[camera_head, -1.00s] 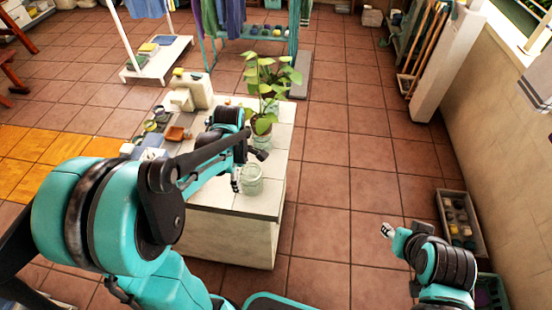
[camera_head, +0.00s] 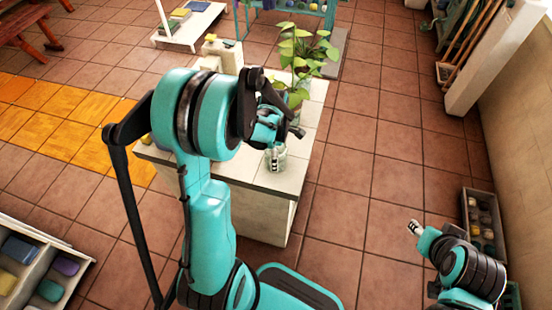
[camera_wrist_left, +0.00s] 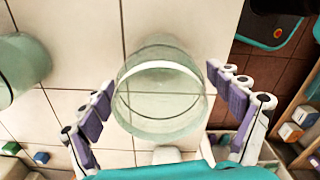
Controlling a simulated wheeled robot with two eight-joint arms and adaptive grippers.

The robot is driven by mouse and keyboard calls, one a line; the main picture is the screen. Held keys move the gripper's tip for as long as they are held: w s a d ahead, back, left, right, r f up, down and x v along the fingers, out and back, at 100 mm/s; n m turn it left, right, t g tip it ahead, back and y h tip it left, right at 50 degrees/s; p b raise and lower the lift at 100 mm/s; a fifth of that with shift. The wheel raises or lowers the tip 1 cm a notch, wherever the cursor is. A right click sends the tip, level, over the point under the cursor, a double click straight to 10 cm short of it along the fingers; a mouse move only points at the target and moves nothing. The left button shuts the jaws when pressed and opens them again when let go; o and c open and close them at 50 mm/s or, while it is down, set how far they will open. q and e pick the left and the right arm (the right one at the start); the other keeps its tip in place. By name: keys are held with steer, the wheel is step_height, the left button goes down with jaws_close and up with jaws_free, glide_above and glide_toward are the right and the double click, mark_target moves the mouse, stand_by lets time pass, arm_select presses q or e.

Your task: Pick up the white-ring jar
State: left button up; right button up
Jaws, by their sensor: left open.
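A pale green glass jar (camera_wrist_left: 160,115) with a whitish ring inside its mouth stands between the fingers of my left gripper (camera_wrist_left: 160,85) in the left wrist view. The fingers are spread on both sides, with small gaps to the glass visible. In the head view the jar (camera_head: 281,162) is at the near right corner of the tiled counter (camera_head: 272,184), partly hidden by the left gripper (camera_head: 276,150). My right gripper (camera_head: 414,227) is far from the jar, over the floor at right; its finger opening is too small to tell.
A second pale green glass vessel (camera_wrist_left: 22,68) stands to the left in the left wrist view. A leafy plant (camera_head: 306,52) stands behind the jar on the counter. A crate (camera_head: 478,225) is by the right wall. The tiled floor right of the counter is clear.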

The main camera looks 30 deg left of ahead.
arm_select(q)
steer(key=shift+r, duration=0.1)
steer(key=c, duration=1.3)
steer(key=shift+o, duration=0.2)
